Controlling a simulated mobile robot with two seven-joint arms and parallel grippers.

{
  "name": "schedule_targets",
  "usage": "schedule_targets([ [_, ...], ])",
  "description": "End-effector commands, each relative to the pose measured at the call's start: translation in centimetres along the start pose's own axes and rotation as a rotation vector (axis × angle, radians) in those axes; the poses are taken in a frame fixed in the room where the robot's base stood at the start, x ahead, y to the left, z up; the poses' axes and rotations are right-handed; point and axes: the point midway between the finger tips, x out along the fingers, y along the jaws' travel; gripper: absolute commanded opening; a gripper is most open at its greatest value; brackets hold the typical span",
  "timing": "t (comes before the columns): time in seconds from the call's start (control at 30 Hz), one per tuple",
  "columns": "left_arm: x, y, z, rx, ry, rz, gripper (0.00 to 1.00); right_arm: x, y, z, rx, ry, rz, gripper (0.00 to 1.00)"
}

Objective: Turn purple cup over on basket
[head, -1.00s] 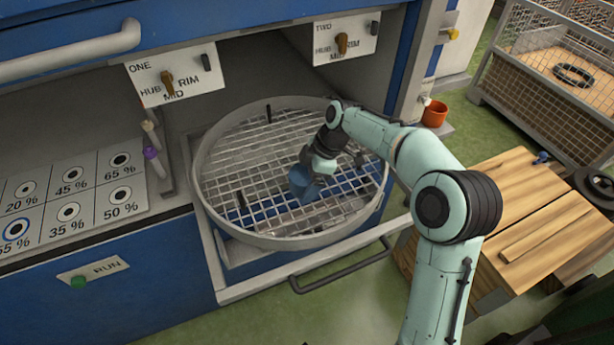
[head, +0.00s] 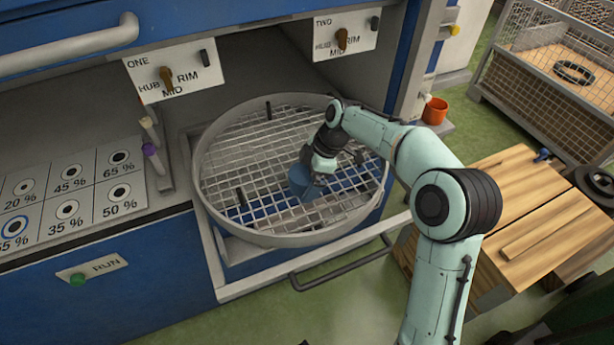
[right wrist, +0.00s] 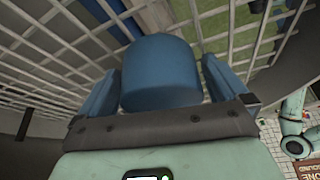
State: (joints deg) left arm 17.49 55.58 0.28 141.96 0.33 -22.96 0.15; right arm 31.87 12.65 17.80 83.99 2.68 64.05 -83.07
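The cup in the basket is blue in these pictures; I see no purple cup. The blue cup (head: 304,184) is at the wire mesh of the round grey basket (head: 225,229), right of its middle. My right gripper (head: 318,171) is at the cup from above. In the right wrist view the cup (right wrist: 161,72) lies between the two blue fingers (right wrist: 160,82), which meet its sides near their tips. Whether the cup rests on the mesh is hard to tell, and its mouth is not visible. My left gripper is out of view.
The basket sits on a pulled-out drawer with a dark handle (head: 342,264). Short dark pegs (head: 241,196) stand in the mesh. An orange cup (head: 435,111) stands on a ledge at the right, beyond my arm.

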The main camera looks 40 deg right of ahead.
Motion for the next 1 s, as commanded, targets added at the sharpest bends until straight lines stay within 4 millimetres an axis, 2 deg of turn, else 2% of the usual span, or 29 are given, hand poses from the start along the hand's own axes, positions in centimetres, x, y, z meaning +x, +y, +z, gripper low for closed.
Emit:
schedule_targets([
  [0.27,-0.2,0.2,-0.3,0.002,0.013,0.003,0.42,-0.1,0.0,0.0,0.001,-0.001,0.0,1.0],
  [0.37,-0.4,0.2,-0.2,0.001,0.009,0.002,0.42,-1.5,0.1,0.0,0.0,-0.001,0.004,1.0],
  [0.8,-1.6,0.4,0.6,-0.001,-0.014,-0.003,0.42,-11.0,0.1,0.0,0.0,0.0,0.004,1.0],
  [1.0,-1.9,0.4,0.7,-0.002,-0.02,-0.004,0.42,-13.1,0.0,0.0,0.0,0.0,0.002,1.0],
])
